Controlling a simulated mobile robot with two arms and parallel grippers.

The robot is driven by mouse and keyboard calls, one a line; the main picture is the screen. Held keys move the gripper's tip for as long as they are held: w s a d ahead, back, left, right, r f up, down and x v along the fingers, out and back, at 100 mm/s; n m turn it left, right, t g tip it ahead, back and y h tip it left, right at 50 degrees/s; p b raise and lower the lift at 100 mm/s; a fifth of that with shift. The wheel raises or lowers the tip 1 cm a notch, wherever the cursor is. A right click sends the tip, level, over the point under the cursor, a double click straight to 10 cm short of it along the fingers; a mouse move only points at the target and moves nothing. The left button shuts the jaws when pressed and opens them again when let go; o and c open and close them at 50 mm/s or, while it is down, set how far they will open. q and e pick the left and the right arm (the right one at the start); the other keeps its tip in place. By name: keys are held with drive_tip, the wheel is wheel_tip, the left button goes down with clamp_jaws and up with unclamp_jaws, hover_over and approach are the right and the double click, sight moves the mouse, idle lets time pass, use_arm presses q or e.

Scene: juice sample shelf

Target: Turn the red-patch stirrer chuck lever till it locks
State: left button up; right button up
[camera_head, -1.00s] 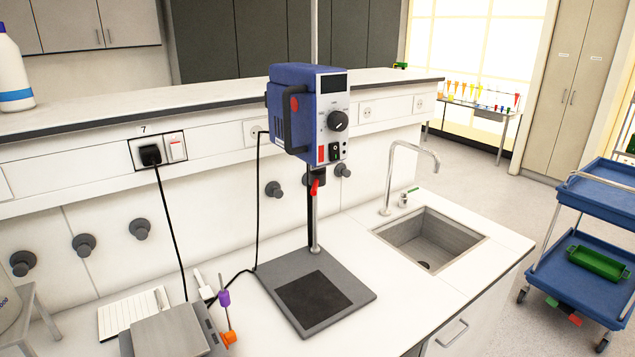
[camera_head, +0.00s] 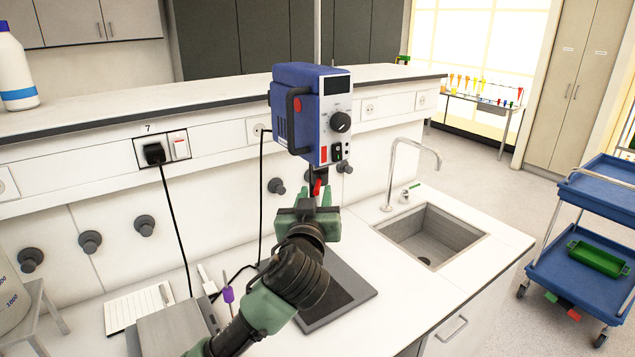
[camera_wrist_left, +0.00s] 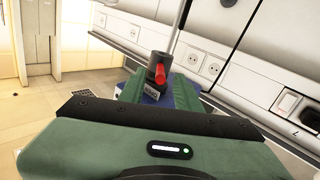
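The blue stirrer (camera_head: 312,115), with a round red patch (camera_head: 297,104) on its side and a knob on its front, stands on a rod above a dark base plate (camera_head: 350,285). Its dark chuck carries a small red lever (camera_head: 318,188). In the left wrist view the chuck (camera_wrist_left: 155,62) and red lever (camera_wrist_left: 162,77) show ahead, between the green fingers. My left gripper (camera_head: 312,194) is open just below the stirrer head, its fingertips either side of the lever in the picture. Whether a finger touches the lever I cannot tell. My right gripper is out of view.
A sink (camera_head: 430,235) with a tap is to the right. A grey device (camera_head: 170,330) and a notepad (camera_head: 138,307) lie at the front left. A black cable hangs left of the stirrer. A wall ledge (camera_head: 180,95) runs behind it.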

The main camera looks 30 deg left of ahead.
sight(318, 184)
use_arm(q)
drive_tip(key=p+x, duration=0.1)
drive_tip(key=x, duration=0.3)
drive_tip(key=shift+w, duration=0.1)
drive_tip(key=shift+f, duration=0.1)
clamp_jaws()
idle(1.2)
